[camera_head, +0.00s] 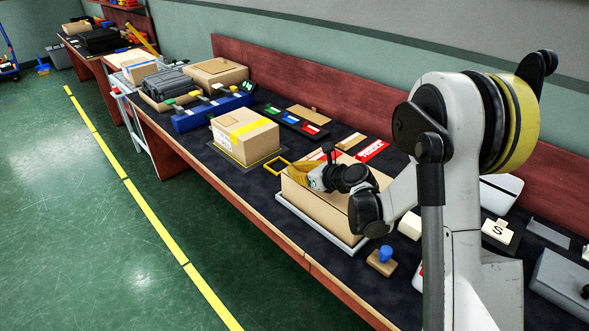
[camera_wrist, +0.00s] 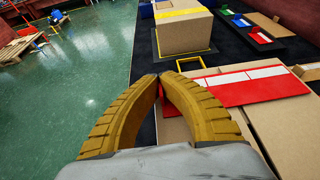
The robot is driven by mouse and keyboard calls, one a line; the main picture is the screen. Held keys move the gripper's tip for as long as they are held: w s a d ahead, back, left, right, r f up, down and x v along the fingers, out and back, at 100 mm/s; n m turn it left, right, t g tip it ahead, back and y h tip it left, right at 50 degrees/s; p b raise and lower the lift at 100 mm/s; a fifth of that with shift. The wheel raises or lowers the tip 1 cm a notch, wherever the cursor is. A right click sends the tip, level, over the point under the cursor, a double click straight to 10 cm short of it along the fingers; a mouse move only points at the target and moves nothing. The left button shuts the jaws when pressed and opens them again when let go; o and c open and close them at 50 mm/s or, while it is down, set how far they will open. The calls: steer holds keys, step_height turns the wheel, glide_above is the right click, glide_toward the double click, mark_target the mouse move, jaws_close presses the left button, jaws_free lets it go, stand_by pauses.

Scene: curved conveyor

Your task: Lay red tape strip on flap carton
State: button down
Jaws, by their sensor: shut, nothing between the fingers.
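The tan flap carton (camera_head: 318,209) stands on a grey base plate at the bench's front edge; its top also fills the lower right of the wrist view (camera_wrist: 285,130). The red tape strip (camera_wrist: 245,92), with a white band along it, lies across the carton's top in the wrist view. In the head view only a bit of red shows behind my gripper. My gripper (camera_wrist: 162,76) has its yellow fingertips together at the strip's left end, with nothing between them. In the head view my gripper (camera_head: 297,171) is low over the carton; whether it touches is unclear.
A yellow frame (camera_wrist: 190,63) lies just beyond the carton. A taped box (camera_head: 245,138) stands farther along the bench. Another red-and-white piece (camera_head: 372,150) lies behind the carton, and a blue-knobbed stamp (camera_head: 383,260) stands in front. Open floor lies left.

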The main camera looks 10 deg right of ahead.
steer(key=c, duration=1.5)
jaws_free()
steer(key=shift+c, duration=0.2)
steer(key=v, duration=1.2)
